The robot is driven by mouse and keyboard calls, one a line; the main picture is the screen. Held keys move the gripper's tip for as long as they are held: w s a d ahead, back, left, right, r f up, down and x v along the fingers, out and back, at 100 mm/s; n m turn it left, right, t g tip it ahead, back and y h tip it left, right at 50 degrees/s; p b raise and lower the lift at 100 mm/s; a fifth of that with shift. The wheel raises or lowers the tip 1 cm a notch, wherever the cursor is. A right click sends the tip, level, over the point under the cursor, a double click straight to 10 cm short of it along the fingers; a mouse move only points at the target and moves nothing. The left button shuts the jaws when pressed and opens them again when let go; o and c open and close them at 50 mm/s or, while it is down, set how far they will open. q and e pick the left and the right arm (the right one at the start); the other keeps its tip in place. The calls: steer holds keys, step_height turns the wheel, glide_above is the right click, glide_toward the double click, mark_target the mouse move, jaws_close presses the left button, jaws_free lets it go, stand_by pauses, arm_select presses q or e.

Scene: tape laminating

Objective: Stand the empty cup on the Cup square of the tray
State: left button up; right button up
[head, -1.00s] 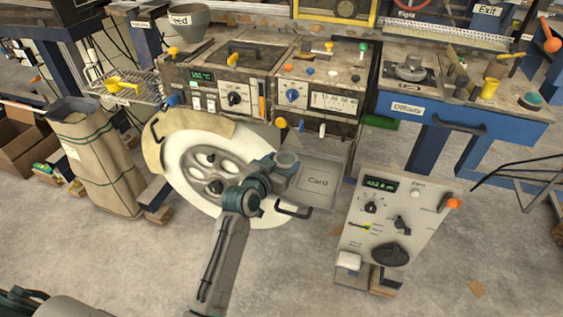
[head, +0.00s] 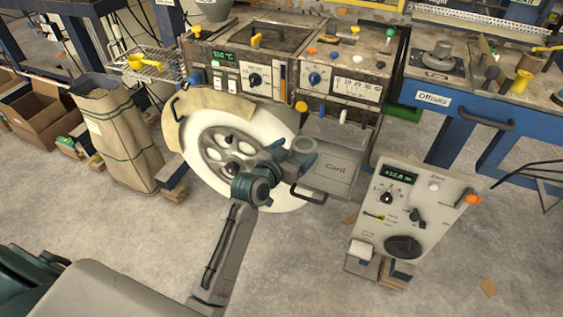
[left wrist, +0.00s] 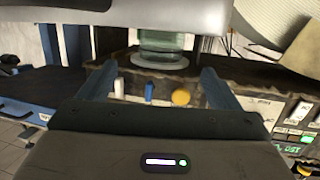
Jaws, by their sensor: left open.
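The cup (head: 304,144) is a small greenish cylinder with a pale round rim. It stands upright on the back left part of the grey tray (head: 337,166), behind the area marked "Card". Its square's label is hidden. My left gripper (head: 293,154) is open at the cup's near left side, with a gap between its fingers. The left wrist view looks upside down; there the cup (left wrist: 162,42) shows beyond and between the two spread blue fingers, apart from both. I cannot see inside the cup. My right gripper is not in view.
A tilted control box (head: 407,216) stands to the right, and a blue Offcuts bench (head: 470,108) behind that. A tall sack (head: 118,140) is at the left.

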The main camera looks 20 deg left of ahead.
arm_select(q)
steer(key=v, duration=0.9)
steer(key=shift+s+b, duration=0.15)
steer(key=shift+b, duration=0.2)
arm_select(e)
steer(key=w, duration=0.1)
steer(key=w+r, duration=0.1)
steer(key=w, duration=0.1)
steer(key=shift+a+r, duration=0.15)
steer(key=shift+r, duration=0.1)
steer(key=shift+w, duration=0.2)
